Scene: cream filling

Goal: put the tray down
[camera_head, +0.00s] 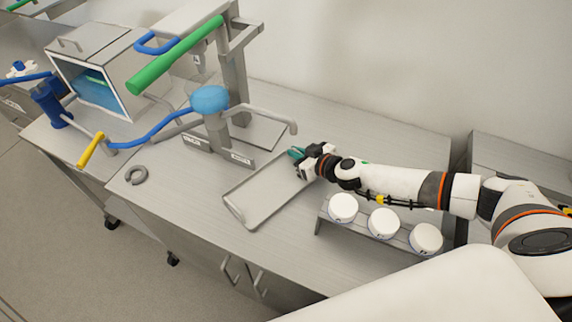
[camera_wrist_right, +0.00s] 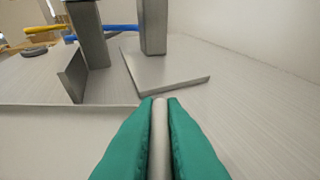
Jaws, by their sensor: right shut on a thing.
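A flat grey metal tray (camera_head: 262,196) with a raised handle at its left end lies low over the middle of the steel table, in the head view. It looks empty; I cannot tell whether it touches the tabletop. My right gripper (camera_head: 299,154), with green fingers, is at the tray's far right end. In the right wrist view the green fingers (camera_wrist_right: 160,108) are shut on a grey bar, the tray's handle, and the tray's flat surface (camera_wrist_right: 50,130) shows to the left. My left gripper is not in view.
A filling machine with a blue funnel (camera_head: 210,99) and green bar (camera_head: 174,55) stands behind the tray. A rack (camera_head: 318,226) with three white-topped jars (camera_head: 383,223) is at right front. A grey ring (camera_head: 136,174) lies left. The table's front edge is near the tray.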

